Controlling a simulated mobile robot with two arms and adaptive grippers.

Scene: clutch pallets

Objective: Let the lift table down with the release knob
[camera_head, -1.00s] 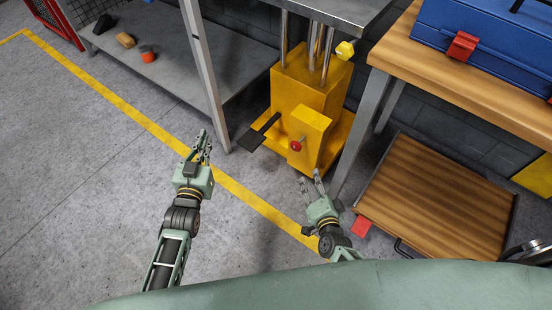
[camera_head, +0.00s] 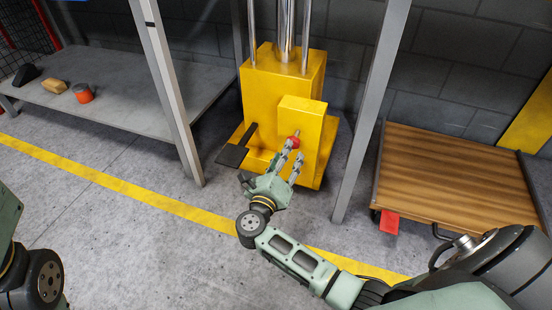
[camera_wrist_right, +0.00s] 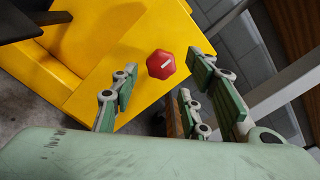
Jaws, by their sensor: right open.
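The lift table's yellow base (camera_head: 281,95) stands at the back middle in the head view, with upright steel rods rising out of the frame. The red release knob (camera_head: 294,139) sits on the front of its yellow box. In the right wrist view the knob (camera_wrist_right: 161,64) is a red, many-sided cap with a white mark, ahead of the fingers. My right gripper (camera_head: 294,160) is open, its fingers pointing at the knob; I cannot tell whether they touch it. A black pedal (camera_head: 233,155) sticks out at the base's left. Only my left arm shows, at the lower left; its gripper is out of frame.
A grey shelf (camera_head: 125,110) with a few small items stands at the left, its leg (camera_head: 165,90) beside the lift. A bench leg (camera_head: 372,115) stands right of the lift. A wooden platform cart (camera_head: 450,185) is further right. Floor in front is clear.

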